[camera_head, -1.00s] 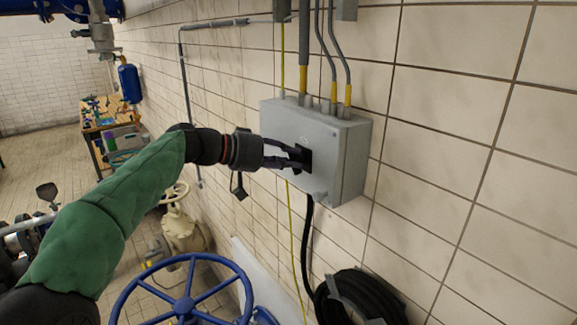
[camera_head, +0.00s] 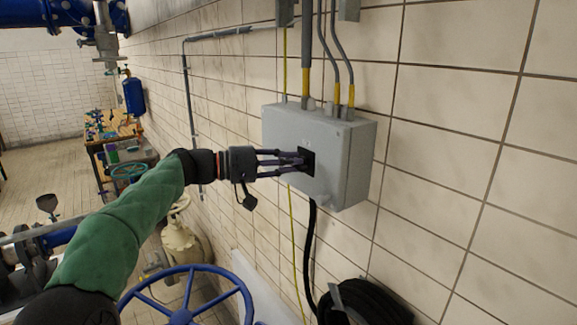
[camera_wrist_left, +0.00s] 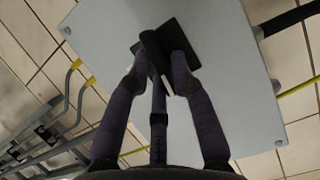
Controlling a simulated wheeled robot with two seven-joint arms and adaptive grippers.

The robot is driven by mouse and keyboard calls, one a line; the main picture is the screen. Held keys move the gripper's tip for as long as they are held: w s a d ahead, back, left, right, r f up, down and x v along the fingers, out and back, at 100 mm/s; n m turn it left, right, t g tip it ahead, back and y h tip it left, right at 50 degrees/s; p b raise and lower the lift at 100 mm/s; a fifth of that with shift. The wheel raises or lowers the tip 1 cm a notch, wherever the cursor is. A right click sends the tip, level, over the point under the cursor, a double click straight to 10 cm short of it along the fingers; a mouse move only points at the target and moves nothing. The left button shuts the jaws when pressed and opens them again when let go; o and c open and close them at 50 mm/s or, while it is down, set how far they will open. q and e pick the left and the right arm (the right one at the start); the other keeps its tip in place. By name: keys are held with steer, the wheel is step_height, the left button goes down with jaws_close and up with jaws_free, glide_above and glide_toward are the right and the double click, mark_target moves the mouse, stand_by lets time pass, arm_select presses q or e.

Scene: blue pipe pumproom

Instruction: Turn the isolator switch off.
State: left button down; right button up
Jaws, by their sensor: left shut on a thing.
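The isolator switch is a black handle on a black square plate (camera_head: 308,163) on the front of a grey box (camera_head: 352,160) fixed to the tiled wall. My left gripper (camera_head: 296,160) reaches in from the left, its fingers at the switch. In the left wrist view, the gripper (camera_wrist_left: 160,76) has its fingers closed around the black handle (camera_wrist_left: 153,47), which stands at a slant to the box's edges. The fingers partly hide the handle and plate. My right gripper is not in view.
Grey conduits with yellow ends (camera_head: 336,95) enter the box top. A black cable (camera_head: 309,240) drops below it to a black coil (camera_head: 372,303). A blue handwheel (camera_head: 185,312) stands below my left arm. A cluttered workbench (camera_head: 112,130) is farther back.

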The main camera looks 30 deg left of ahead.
arm_select(q)
steer(key=shift+r+n, duration=0.15)
steer(key=shift+n, duration=0.35)
steer(key=c, duration=1.1)
jaws_free()
steer(key=shift+c, duration=0.2)
steer(key=shift+a, duration=0.1)
steer(key=v, duration=1.2)
steer(key=shift+f, duration=0.3)
